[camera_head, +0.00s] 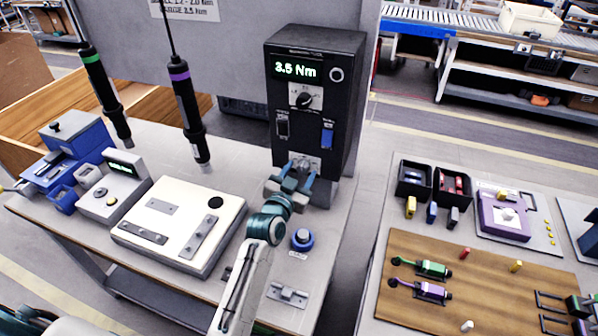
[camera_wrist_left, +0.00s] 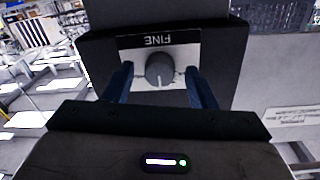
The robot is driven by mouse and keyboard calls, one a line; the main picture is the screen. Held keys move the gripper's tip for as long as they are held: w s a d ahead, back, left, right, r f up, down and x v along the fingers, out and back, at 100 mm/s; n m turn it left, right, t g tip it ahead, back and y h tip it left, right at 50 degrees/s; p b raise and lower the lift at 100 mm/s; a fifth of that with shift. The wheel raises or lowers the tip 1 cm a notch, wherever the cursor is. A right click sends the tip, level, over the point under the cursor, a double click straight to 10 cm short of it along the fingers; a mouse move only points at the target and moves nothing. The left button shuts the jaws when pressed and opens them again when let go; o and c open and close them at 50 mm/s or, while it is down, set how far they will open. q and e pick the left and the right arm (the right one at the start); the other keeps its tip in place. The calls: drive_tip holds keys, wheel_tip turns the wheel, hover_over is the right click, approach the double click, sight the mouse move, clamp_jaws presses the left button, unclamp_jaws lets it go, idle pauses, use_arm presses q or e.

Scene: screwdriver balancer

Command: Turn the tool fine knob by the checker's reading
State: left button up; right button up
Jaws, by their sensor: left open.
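The fine knob (camera_wrist_left: 159,68) is a round dark knob on a white plate marked FINE, upside down in the left wrist view; its pale pointer mark faces down in that picture. It sits low on the black box (camera_head: 285,112), whose display (camera_head: 296,69) reads 3.5 Nm. My left gripper (camera_head: 291,180) is open in front of the knob. Its blue fingers stand on either side of the knob with gaps, apart from it. A smaller grey device with a lit green display (camera_head: 123,168) stands at the left; its digits are too small to read. My right gripper is not seen.
Two hanging screwdrivers, green-ringed (camera_head: 105,95) and purple-ringed (camera_head: 190,112), hang left of the box. A white plate (camera_head: 179,222) lies in front of them. A blue round button (camera_head: 302,239) is right of my left arm. A second table holds a wooden board (camera_head: 440,290).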

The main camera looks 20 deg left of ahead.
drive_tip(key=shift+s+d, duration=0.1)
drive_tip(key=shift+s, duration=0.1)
use_arm(q)
drive_tip(key=shift+c, duration=0.8)
drive_tip(key=c, duration=0.8)
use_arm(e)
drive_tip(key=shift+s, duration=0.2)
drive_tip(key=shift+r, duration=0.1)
use_arm(q)
drive_tip(key=n+p, duration=0.1)
drive_tip(key=n, duration=0.1)
drive_tip(key=shift+n, duration=0.4)
drive_tip(key=shift+n+p, duration=0.3)
drive_tip(key=shift+n, duration=1.2)
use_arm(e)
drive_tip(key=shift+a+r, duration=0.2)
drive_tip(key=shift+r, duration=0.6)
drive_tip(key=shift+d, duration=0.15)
